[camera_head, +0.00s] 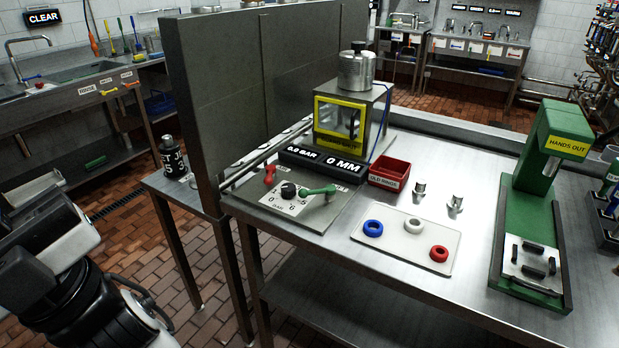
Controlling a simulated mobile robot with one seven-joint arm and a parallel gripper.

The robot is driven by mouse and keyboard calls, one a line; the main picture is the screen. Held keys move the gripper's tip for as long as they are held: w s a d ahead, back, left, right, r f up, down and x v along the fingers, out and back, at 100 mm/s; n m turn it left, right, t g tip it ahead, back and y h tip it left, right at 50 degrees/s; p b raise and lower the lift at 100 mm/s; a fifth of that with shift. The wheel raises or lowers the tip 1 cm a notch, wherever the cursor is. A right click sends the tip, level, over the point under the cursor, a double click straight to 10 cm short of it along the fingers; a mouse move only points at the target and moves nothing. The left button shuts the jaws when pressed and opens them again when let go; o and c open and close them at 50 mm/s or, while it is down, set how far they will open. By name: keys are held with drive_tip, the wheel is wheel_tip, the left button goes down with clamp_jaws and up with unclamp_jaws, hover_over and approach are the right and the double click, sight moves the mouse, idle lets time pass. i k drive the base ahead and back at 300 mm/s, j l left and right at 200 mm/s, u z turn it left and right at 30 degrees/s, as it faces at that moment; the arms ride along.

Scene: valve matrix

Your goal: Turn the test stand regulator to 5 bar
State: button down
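The test stand regulator is a small black knob (288,190) on a white dial plate (284,207) with numbers around it, on the steel panel at the left end of the bench. Its pointer setting is too small to read. A black display (299,156) behind it seems to read 0.0 BAR, beside a second display (342,168) reading 0 MM. A red lever (270,175) is at the knob's left and a green lever (319,191) at its right. My arm shows at the lower left, well apart from the regulator. I cannot see my gripper.
A tall grey partition (215,100) stands left of the panel. A yellow-framed chamber (338,117) is behind it. A red bin (389,174), a white tray (406,238) with coloured rings and a green press (530,200) are to the right. Brick floor lies in front.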

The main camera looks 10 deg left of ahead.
sight(288, 191)
drive_tip(key=i+j+u, duration=0.45)
drive_tip(key=i+j, duration=0.3)
drive_tip(key=j, duration=0.15)
